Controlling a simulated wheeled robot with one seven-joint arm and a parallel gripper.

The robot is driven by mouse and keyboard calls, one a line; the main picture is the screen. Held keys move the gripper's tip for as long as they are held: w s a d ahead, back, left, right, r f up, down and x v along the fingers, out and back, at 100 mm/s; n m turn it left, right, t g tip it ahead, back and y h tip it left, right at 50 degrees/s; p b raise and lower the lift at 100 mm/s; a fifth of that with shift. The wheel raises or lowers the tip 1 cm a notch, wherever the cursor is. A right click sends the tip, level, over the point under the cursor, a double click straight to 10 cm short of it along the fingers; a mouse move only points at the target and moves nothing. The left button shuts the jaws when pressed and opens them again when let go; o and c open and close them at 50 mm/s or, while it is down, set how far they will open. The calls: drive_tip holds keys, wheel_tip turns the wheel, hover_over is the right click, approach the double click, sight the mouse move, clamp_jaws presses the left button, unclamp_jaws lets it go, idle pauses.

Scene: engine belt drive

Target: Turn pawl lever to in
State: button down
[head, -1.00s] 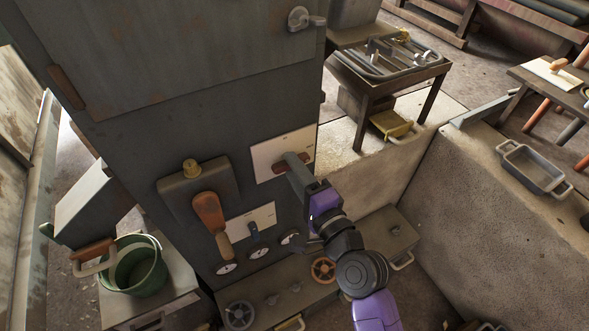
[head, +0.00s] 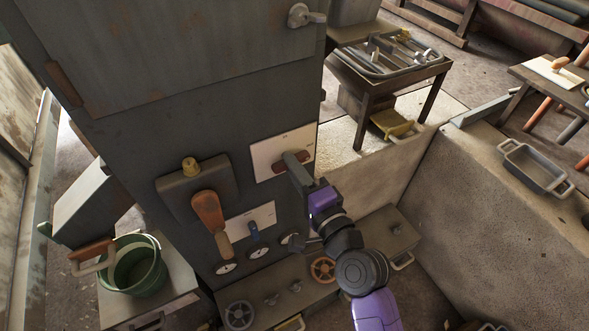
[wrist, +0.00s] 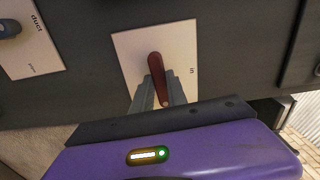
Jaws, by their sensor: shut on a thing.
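The pawl lever (wrist: 156,74) is a red-brown handle on a white plate (wrist: 182,48) on the dark cabinet front. In the wrist view its long axis runs up and down, slightly tilted, and the printed word "in" is to its right. My gripper (wrist: 161,94) has its grey fingers on either side of the lever's lower part and is shut on it. In the head view my gripper (head: 293,162) covers much of the lever (head: 279,168), and the plate (head: 263,154) shows around it.
Left of the plate are a large orange-brown handle (head: 208,212), a blue lever (head: 253,232) on another white plate and several gauges. Below is a ledge with handwheels (head: 239,315). A green bucket (head: 137,268) stands at left. A low wall (head: 480,180) is at right.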

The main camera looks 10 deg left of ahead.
drive_tip(key=shift+w+d+f+n+b, duration=0.1)
drive_tip(key=shift+f+n+b, duration=0.05)
drive_tip(key=shift+n+b, duration=3.5)
drive_tip(key=shift+d+f+n+b, duration=0.15)
drive_tip(key=shift+n+b, duration=2.1)
drive_tip(key=shift+n, duration=2.7)
drive_tip(key=shift+a, duration=0.1)
drive_tip(key=c, duration=1.3)
unclamp_jaws()
drive_tip(key=v, duration=0.7)
drive_tip(key=shift+s+d, duration=0.25)
drive_tip(key=shift+s, duration=0.05)
